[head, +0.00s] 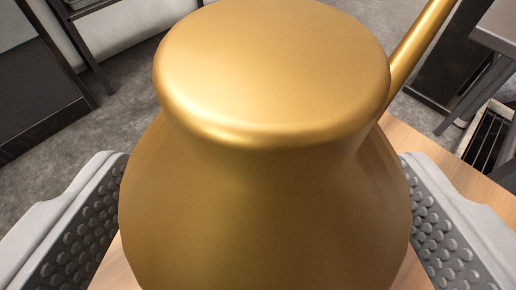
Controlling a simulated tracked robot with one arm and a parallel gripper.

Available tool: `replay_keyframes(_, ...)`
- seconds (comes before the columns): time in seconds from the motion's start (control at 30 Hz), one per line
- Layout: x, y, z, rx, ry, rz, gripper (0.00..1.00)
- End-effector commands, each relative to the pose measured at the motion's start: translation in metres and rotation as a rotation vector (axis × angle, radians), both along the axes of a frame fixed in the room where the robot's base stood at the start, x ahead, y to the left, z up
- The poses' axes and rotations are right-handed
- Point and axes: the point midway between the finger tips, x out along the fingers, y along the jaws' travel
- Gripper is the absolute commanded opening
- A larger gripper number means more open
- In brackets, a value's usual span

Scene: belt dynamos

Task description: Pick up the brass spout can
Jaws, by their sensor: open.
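The brass spout can (265,200) fills the middle of the head view, close to the camera. It has a rounded cap-like top and a wide body that flares downward. Its thin spout (421,42) rises to the upper right. My gripper (265,225) is open, with one grey studded finger on each side of the can's body. A narrow strip of wood shows beside the left finger, and the right finger also looks apart from the can. The can's base is hidden below the picture's edge.
The can stands over a light wooden surface (405,140). Beyond it is a grey floor (120,125). Dark furniture (35,85) stands at the upper left, and a grey table edge with legs (495,30) is at the upper right.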

Motion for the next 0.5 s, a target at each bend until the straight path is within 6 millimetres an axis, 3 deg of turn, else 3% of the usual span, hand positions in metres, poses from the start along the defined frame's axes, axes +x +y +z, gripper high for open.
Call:
replay_keyframes(0.37,0.0090,-0.0013,-0.0030,0.000,-0.001,-0.001,0.82)
replay_keyframes(0.5,0.0087,-0.0015,-0.0032,0.001,-0.001,-0.002,0.43)
